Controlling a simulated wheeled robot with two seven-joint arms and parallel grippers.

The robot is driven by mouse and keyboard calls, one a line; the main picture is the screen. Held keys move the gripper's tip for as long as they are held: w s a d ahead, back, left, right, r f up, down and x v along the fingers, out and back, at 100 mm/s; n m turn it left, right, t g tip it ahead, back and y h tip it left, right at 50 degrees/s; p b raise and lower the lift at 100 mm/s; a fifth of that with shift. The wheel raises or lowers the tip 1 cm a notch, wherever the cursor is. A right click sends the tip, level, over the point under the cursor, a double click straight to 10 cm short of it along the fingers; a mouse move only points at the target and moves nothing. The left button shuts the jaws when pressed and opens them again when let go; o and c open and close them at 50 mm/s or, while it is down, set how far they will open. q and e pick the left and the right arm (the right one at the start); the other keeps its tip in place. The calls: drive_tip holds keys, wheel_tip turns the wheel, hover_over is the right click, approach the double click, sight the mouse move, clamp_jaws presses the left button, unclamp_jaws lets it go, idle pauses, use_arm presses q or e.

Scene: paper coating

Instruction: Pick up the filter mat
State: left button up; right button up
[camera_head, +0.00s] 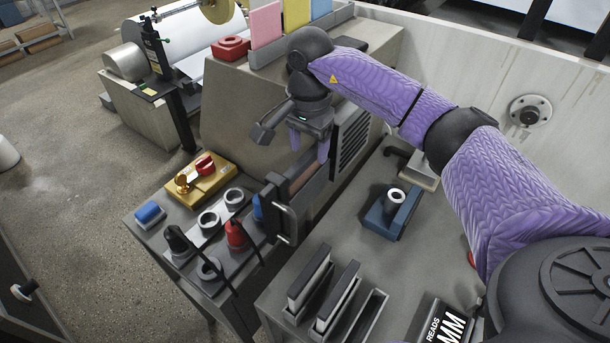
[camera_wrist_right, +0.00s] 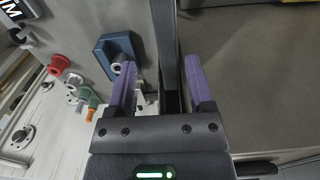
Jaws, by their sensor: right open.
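My right gripper (camera_head: 309,147) is open above the side of the beige machine, its purple fingers pointing down. In the right wrist view its fingers (camera_wrist_right: 161,70) stand on either side of a narrow grey upright edge and a dark gap. I cannot tell whether they touch it. A brownish strip (camera_head: 303,179) shows in the opening below the gripper; I cannot tell whether it is the filter mat. Two framed panels with dark tops and pale sides, which may be filter mats (camera_head: 308,280) (camera_head: 338,297), stand upright in a rack. My left gripper is not in view.
A louvred grille (camera_head: 351,141) stands right of the gripper and a metal handle (camera_head: 286,222) below it. An empty rack slot (camera_head: 364,318) is beside the panels. A blue block (camera_head: 391,212) sits on the grey bench.

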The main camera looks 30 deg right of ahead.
sight(305, 157)
drive_tip(key=f, duration=0.4)
drive_tip(key=shift+w+a+f, duration=0.2)
drive_tip(key=shift+w+f, duration=0.1)
drive_tip(key=shift+f, duration=0.1)
clamp_jaws()
